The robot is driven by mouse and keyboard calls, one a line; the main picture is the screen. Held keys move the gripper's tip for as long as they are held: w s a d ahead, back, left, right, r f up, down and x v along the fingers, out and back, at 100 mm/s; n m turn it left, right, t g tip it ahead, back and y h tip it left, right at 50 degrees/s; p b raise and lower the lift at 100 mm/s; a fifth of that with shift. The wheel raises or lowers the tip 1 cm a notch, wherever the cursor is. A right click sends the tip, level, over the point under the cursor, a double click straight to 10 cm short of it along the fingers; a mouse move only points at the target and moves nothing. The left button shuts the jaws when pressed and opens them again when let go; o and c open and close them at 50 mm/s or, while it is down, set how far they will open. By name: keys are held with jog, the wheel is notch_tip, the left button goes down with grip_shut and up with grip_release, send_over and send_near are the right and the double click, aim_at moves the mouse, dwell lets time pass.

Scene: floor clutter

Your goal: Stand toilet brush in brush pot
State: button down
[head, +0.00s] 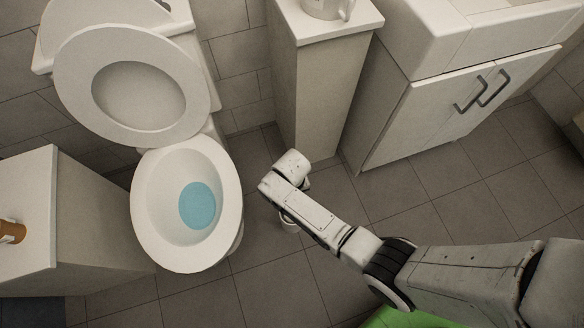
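The end of my arm with my gripper (292,170) reaches in from the right, over the floor between the toilet and the narrow cabinet. The fingers point away and down, hidden behind the wrist, so I cannot see whether they are open or shut. A small white round thing, possibly the brush pot (289,226), stands on the floor below my arm, mostly covered by it. I cannot make out the toilet brush; it may be hidden behind my arm.
The toilet (150,240) with raised lid stands left of my gripper. A narrow cabinet (312,95) with a white mug (326,8) is behind it. A sink cabinet (425,125) stands right, a low cabinet (28,215) left. Something green (405,319) lies at bottom. Floor is open below.

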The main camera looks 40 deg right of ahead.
jog(key=c, duration=0.8)
grip_release()
jog(key=shift+o, duration=0.2)
notch_tip(320, 180, up, 11)
jog(key=p, duration=0.3)
jog(key=shift+f+p, duration=0.15)
jog(key=shift+p, duration=0.2)
jog(key=s+d+r+n+p, duration=0.1)
jog(key=s+d+r+p, duration=0.1)
jog(key=s+r, duration=0.3)
jog(key=s+d+r+n+p, duration=0.1)
jog(key=s+d+r+p, duration=0.2)
jog(key=s+r, duration=0.3)
jog(key=s+d+r+n+t+p, duration=0.1)
jog(key=s+d+r+p, duration=0.1)
jog(key=s+r, duration=0.4)
notch_tip(320, 180, up, 6)
jog(key=shift+d+f+p, duration=0.2)
jog(key=shift+d+p, duration=0.1)
jog(key=shift+d, duration=0.05)
